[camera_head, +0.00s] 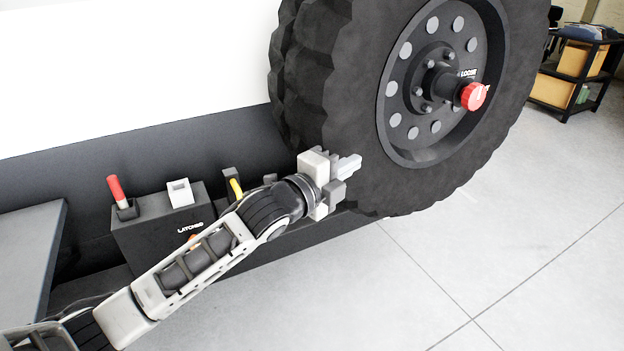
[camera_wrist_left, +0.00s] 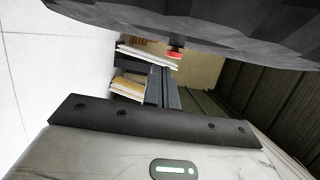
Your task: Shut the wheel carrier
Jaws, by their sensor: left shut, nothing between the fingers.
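The wheel carrier's large black tyre (camera_head: 345,110) fills the upper middle of the head view, its grey rim facing right. A red knob (camera_head: 474,96) sits at its hub beside the word LOOSE. My left gripper (camera_head: 347,168) is shut and empty at the tyre's lower left sidewall; I cannot tell whether it touches. In the left wrist view the tyre's dark tread (camera_wrist_left: 200,22) spans the top. A dark box (camera_head: 150,232) marked LATCHED carries a red-handled lever (camera_head: 116,190) and a white bracket (camera_head: 180,192). A yellow handle (camera_head: 236,188) stands right of it, partly behind my arm.
A white body panel (camera_head: 130,70) over a dark lower band stands behind the wheel. A grey ledge (camera_head: 28,245) is at the left. A black shelf with yellow bins (camera_head: 552,90) stands at the far right. The pale tiled floor (camera_head: 480,240) at right is clear.

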